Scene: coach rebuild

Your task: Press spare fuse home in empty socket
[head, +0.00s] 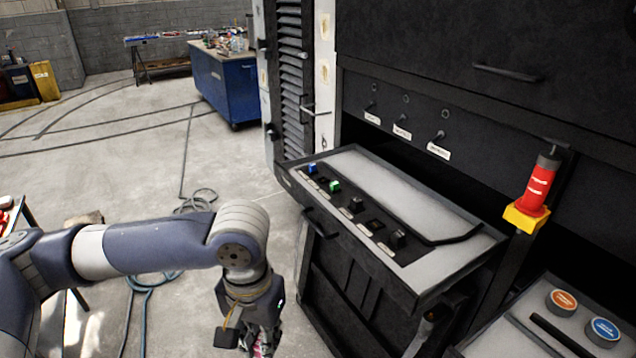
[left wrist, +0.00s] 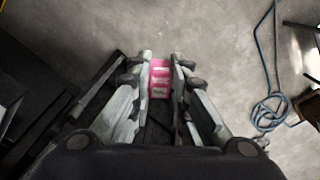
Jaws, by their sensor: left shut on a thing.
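My left gripper (head: 262,335) hangs fingers down in front of the console and left of it, clear of its panel. It is shut on a pink fuse (left wrist: 159,80), which sits between the two fingers in the left wrist view. Only a bit of pink shows at the bottom edge of the head view. The sloped console panel (head: 465,255) carries a row with a blue fuse (head: 312,168), a green fuse (head: 335,186) and several black pieces. One dark spot in this row (head: 375,225) looks like a low, empty socket, but I cannot be sure. My right gripper is not in view.
A red cylinder (head: 536,185) stands in a yellow holder right of the panel. Orange (head: 563,301) and blue (head: 605,330) round buttons sit at lower right. A blue workbench (head: 225,85) stands far back. A hose (left wrist: 262,75) lies on open concrete floor.

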